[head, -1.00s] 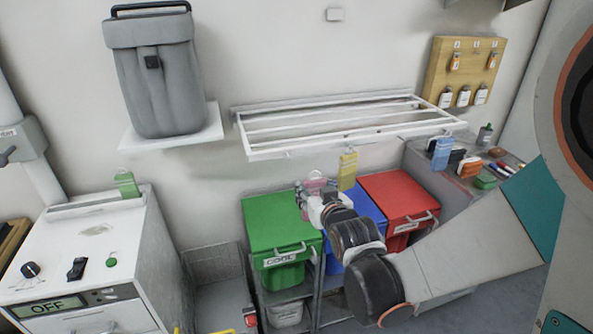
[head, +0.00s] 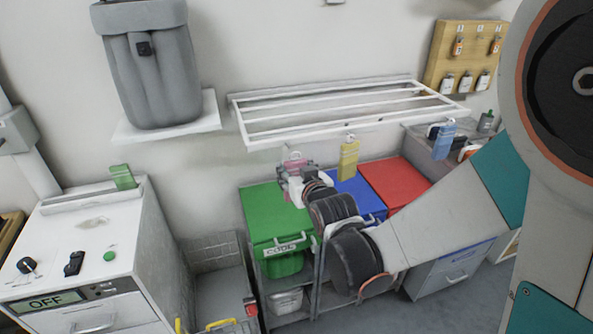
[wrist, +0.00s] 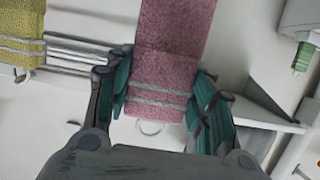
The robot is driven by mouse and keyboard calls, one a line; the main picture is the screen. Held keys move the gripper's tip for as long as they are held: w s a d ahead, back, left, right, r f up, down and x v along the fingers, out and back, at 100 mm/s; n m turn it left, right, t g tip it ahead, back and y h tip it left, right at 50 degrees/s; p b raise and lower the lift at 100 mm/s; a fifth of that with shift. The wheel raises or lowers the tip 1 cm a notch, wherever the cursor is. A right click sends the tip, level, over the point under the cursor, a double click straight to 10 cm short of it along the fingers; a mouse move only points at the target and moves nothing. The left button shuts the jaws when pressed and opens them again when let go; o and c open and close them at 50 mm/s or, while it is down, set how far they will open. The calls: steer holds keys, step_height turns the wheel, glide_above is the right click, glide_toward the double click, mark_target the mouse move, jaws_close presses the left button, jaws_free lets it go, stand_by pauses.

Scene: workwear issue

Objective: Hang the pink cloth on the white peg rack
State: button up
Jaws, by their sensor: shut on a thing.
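The pink cloth (wrist: 168,70) hangs between the fingers of my gripper (wrist: 160,97) in the wrist view, with pale stripes across it. A pale ring shows at its striped end. In the head view the pink cloth (head: 296,166) is small and partly hidden by my gripper (head: 292,176), which is shut on it. It is just below the front bar of the white peg rack (head: 262,138), near its left part. Whether the cloth's ring touches a peg cannot be told.
A yellow cloth (head: 349,161) and a blue cloth (head: 444,141) hang along the rack front, right of my gripper. A green cloth (head: 122,177) is at the white cabinet (head: 120,232). Green (head: 265,212), blue (head: 352,190) and red (head: 398,182) bins stand below.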

steer(key=shift+r+b+x, duration=0.2)
steer(key=shift+x, duration=1.35)
steer(key=shift+r+b+x, duration=0.2)
steer(key=shift+x, duration=1.35)
steer(key=shift+w, duration=0.1)
steer(key=o, duration=1)
